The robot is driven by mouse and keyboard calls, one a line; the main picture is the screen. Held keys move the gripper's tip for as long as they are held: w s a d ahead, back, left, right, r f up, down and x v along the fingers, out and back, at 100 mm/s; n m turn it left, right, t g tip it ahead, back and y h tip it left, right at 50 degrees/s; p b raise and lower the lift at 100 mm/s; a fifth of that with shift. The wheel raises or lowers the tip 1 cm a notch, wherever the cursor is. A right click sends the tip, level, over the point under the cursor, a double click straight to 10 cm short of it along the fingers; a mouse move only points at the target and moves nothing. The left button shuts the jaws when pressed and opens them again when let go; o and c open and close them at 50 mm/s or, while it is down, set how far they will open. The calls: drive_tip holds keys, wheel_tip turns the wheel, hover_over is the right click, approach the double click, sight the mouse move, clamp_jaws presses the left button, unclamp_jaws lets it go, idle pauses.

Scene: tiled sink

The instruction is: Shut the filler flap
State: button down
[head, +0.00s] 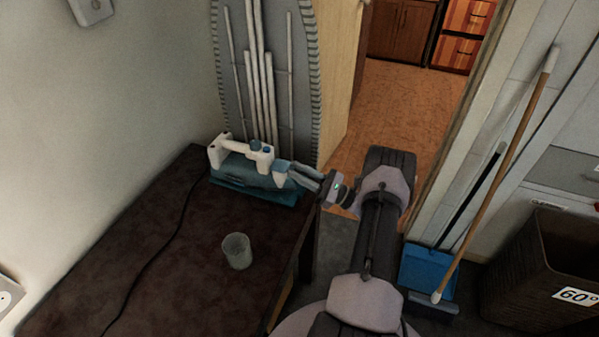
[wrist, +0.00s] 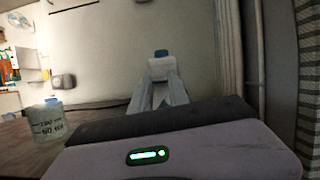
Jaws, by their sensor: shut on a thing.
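A white and teal steam iron (head: 230,150) rests on the dark table near its far edge, with small blue parts on top. My gripper (head: 284,172) reaches in from the right and meets the iron's right-hand end. In the wrist view my gripper (wrist: 161,85) has its fingers close together on a white part of the iron (wrist: 162,68) with a blue piece above it. I cannot tell which piece is the filler flap, or how far it stands open. The fingers hide part of that end.
A measuring cup (head: 237,252) stands on the table (head: 130,255), also seen in the wrist view (wrist: 47,121). A black cord (head: 165,249) crosses the tabletop. An ironing board (head: 221,65) leans behind. A broom, blue dustpan (head: 427,270) and wicker basket (head: 540,270) are at right.

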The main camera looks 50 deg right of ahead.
drive_tip(key=c, duration=1.3)
unclamp_jaws()
drive_tip(key=shift+o, duration=0.2)
drive_tip(key=p+v, duration=0.1)
drive_tip(key=v, duration=1.6)
drive_tip(key=shift+f+p, duration=0.15)
drive_tip(key=shift+p, duration=0.15)
drive_tip(key=shift+s, duration=0.1)
